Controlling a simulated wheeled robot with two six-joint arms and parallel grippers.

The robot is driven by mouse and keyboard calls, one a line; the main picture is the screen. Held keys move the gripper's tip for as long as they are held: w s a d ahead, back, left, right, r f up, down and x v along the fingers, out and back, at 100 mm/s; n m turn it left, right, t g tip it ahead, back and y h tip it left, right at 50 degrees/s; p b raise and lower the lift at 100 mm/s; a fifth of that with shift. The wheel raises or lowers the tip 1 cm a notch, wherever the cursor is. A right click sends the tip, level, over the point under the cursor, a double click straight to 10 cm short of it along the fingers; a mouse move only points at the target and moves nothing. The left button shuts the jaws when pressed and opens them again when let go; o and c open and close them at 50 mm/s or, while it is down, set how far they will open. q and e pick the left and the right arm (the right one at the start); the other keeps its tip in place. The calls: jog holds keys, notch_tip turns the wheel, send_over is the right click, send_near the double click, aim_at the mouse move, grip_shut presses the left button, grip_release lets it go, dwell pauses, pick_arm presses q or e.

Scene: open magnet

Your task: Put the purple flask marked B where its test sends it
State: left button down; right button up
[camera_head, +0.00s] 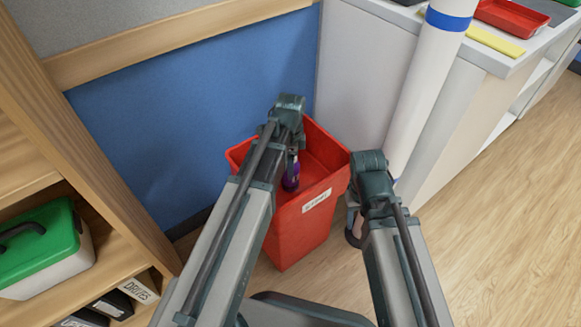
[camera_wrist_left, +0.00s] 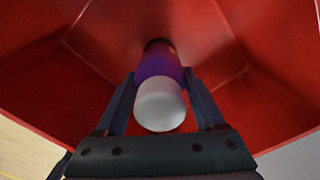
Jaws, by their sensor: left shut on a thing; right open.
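The purple flask (camera_head: 291,180) is in my left gripper (camera_head: 292,160), inside the mouth of the red bin (camera_head: 296,232). In the left wrist view the flask (camera_wrist_left: 160,66) sits between the two fingers of the shut left gripper (camera_wrist_left: 160,84), its rounded whitish end toward the camera and its darker end toward the bin's inside. No letter B can be read on it. The bin has a white label (camera_head: 317,201) on its front, too small to read. My right gripper (camera_head: 354,226) is open, beside the bin's right side, and mostly hidden by its own arm.
A blue panel (camera_head: 170,130) stands behind the bin. A white counter (camera_head: 480,45) with a red tray (camera_head: 512,17) is at the right, and a white pole (camera_head: 425,80) leans close by. A wooden shelf with a green-lidded box (camera_head: 40,240) is at the left. Floor at the right is clear.

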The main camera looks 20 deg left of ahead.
pick_arm(q)
jog(key=shift+f, duration=0.15)
grip_release()
notch_tip(320, 180, up, 13)
jog(key=p, duration=1.2)
jog(key=shift+f, duration=0.2)
jog(key=shift+f, duration=0.1)
